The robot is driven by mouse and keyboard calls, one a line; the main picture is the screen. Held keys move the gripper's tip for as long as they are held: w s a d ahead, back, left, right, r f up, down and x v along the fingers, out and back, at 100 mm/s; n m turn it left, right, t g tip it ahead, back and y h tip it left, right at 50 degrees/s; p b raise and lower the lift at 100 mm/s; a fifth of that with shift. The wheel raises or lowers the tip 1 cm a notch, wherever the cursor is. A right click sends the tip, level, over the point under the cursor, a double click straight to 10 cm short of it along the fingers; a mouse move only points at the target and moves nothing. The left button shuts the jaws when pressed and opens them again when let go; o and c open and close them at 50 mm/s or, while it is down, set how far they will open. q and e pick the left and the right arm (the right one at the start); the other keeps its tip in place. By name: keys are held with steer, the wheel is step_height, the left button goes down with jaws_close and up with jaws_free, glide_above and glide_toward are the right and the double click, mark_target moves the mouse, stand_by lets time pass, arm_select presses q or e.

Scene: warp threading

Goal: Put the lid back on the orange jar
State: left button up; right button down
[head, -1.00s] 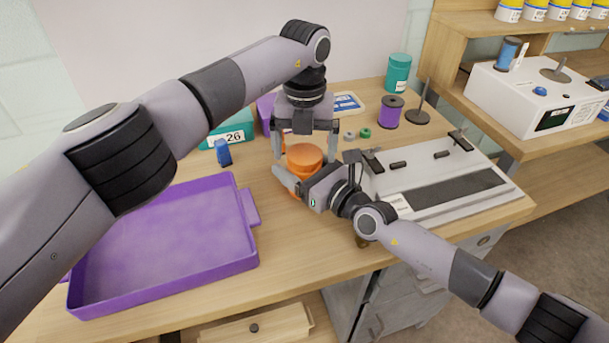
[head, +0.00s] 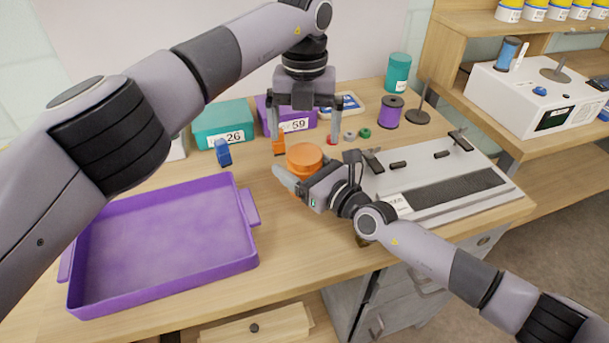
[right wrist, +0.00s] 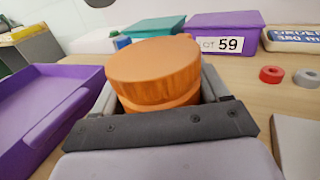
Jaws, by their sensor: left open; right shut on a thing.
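The orange jar (right wrist: 165,102) stands on the table between the fingers of my right gripper (head: 293,183), which is shut on its body. The orange lid (head: 304,157) lies on top of the jar; it also shows in the right wrist view (right wrist: 155,62), covering the mouth. A seam shows between lid and jar, and I cannot tell whether the lid is fully seated. My left gripper (head: 304,138) is open and empty, above and behind the lid, with its fingers apart from it. Most of the jar's body is hidden by my right gripper.
A purple tray (head: 250,245) lies to the left. Teal (head: 222,118) and purple (head: 300,112) boxes stand behind. A grey board device (head: 470,205) is close on the right. A blue clip (head: 223,152), a purple spool (head: 390,112) and small rings (right wrist: 306,78) are nearby.

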arm_select(q)
step_height(320, 180, up, 8)
steer(key=shift+f, duration=0.2)
stand_by(0.4)
arm_select(e)
jaws_free()
arm_select(q)
steer(key=shift+r+p, duration=0.5)
steer(key=shift+p, duration=0.05)
arm_select(e)
steer(key=shift+v, duration=3.55)
